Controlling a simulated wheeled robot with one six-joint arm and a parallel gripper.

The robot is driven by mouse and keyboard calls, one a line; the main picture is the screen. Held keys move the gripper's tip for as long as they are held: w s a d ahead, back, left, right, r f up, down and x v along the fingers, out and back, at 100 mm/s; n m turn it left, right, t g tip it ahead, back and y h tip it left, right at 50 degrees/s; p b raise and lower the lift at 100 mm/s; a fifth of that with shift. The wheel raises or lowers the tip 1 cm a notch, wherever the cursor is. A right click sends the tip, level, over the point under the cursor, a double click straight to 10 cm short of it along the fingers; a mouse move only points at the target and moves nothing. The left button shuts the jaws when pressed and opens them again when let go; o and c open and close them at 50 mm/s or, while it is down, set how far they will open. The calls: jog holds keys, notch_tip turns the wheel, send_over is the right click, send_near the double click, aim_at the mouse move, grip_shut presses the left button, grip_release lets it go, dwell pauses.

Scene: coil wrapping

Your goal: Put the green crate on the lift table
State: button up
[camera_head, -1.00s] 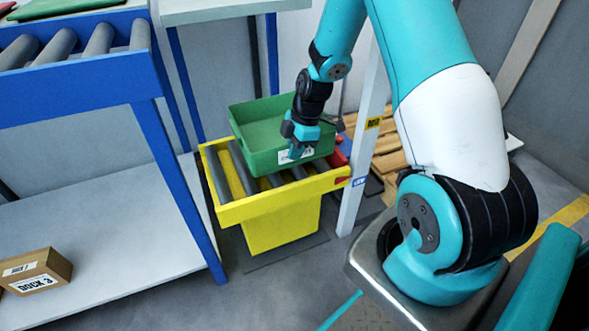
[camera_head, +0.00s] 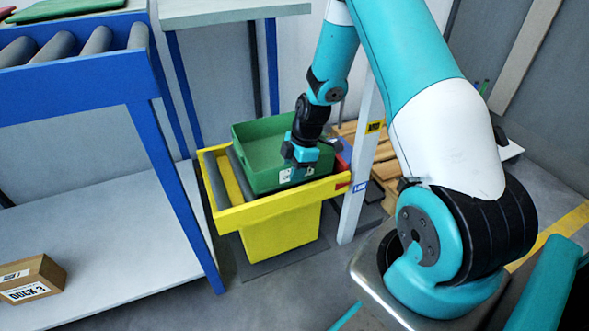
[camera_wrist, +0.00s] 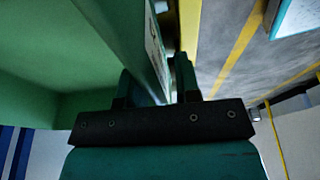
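The green crate (camera_head: 262,155) sits upright on the rollers of the yellow lift table (camera_head: 283,200), towards its right end. My gripper (camera_head: 300,160) is at the crate's near wall, by the white label. In the wrist view, the fingers of my gripper (camera_wrist: 155,85) straddle the crate wall (camera_wrist: 142,40). One finger is on the inner side and one on the outer side. A gap shows between the outer finger and the wall, so the gripper looks open. The gripper hides part of the crate's near right side.
A blue-framed roller conveyor (camera_head: 135,85) stands at left, with a cardboard box (camera_head: 32,278) on its lower shelf. A grey post (camera_head: 362,185) and wooden pallets (camera_head: 390,165) are right of the lift table. A grey-topped table (camera_head: 230,10) stands behind.

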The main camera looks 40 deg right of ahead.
jog(key=p+v, duration=0.5)
jog(key=v, duration=0.7)
jog(key=s+a+r+m, duration=0.2)
jog(key=s+a+r, duration=0.1)
jog(key=a+r, duration=0.5)
jog(key=s+a+r+m, duration=0.1)
jog(key=s+a+r, duration=0.2)
jog(key=a+r, duration=0.45)
jog(key=s+a+r+m, duration=0.2)
jog(key=s+a, duration=0.3)
jog(key=s, duration=0.2)
jog(key=s+a+r+m+y, duration=0.1)
jog(key=s+a+r+m, duration=0.1)
jog(key=s+a, duration=0.4)
jog(key=shift+s+r+m+g, duration=0.4)
jog(key=shift+s+r, duration=0.2)
jog(key=shift+s, duration=0.45)
